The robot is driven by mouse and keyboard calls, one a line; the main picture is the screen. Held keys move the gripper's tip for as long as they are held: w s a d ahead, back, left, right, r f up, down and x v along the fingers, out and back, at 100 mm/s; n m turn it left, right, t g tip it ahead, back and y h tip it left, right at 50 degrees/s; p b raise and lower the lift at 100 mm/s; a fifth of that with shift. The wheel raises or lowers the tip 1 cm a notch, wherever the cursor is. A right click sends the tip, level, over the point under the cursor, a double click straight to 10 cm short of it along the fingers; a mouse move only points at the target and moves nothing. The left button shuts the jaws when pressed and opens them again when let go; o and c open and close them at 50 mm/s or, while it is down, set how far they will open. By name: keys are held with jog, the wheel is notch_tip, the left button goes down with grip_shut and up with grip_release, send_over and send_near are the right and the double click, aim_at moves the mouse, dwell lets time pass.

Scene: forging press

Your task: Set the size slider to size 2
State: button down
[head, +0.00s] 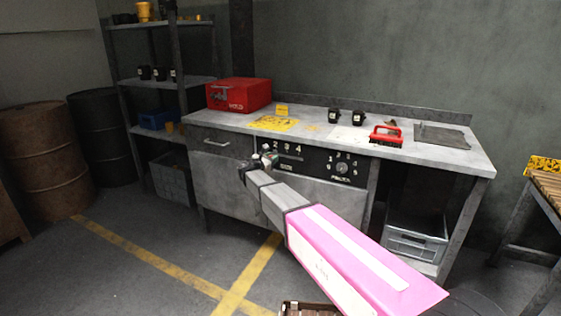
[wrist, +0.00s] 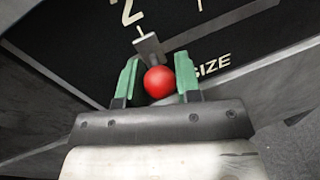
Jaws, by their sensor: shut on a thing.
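The size slider (wrist: 149,47) is on a black panel and ends in a round red knob (wrist: 158,82). The word SIZE is printed to the right of the knob. My gripper (wrist: 159,76) has its two green fingers on either side of the knob and is shut on it.
A dial (head: 342,168) with its own numerals is further right on the panel. A metal crate (head: 415,242) stands below right.

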jog(key=shift+w+a, duration=0.1)
jog(key=shift+a, duration=0.15)
jog(key=c, duration=0.8)
grip_release()
jog(key=shift+a, duration=0.1)
jog(key=shift+s, duration=0.25)
jog(key=v, duration=1)
jog(key=shift+s+a, duration=0.1)
jog(key=shift+s, duration=0.05)
